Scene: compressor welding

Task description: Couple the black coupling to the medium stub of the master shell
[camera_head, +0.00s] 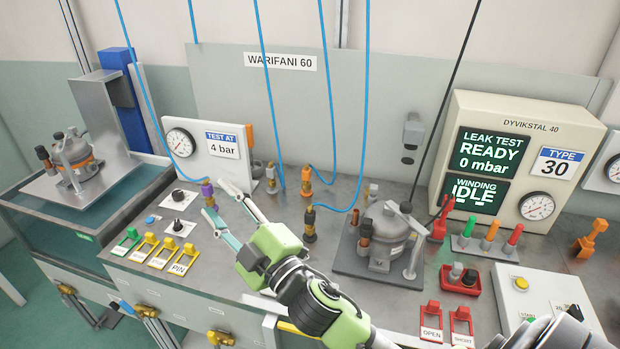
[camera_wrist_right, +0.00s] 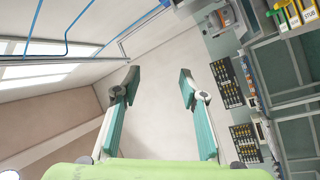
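My right gripper (camera_head: 216,198) is open and empty above the bench, its fingers pointing left. Both fingers (camera_wrist_right: 157,88) stand apart in the right wrist view with nothing between them. A coupling with a dark body and brass parts (camera_head: 310,224), probably the black one, stands upright on the bench beyond the gripper's palm. A grey shell with copper stubs (camera_head: 387,236) sits on a plate to the right; another shell (camera_head: 74,154) sits on the left stand. I cannot tell which is the master or which stub is medium. My left gripper is out of view.
A purple coupling (camera_head: 207,189) stands near the fingertips in the picture, an orange one (camera_head: 306,181) farther back. Blue hoses (camera_head: 264,70) hang over the bench. The leak test box (camera_head: 515,160) and a red tray (camera_head: 460,280) are at right. Colored switches (camera_head: 162,253) line the front left.

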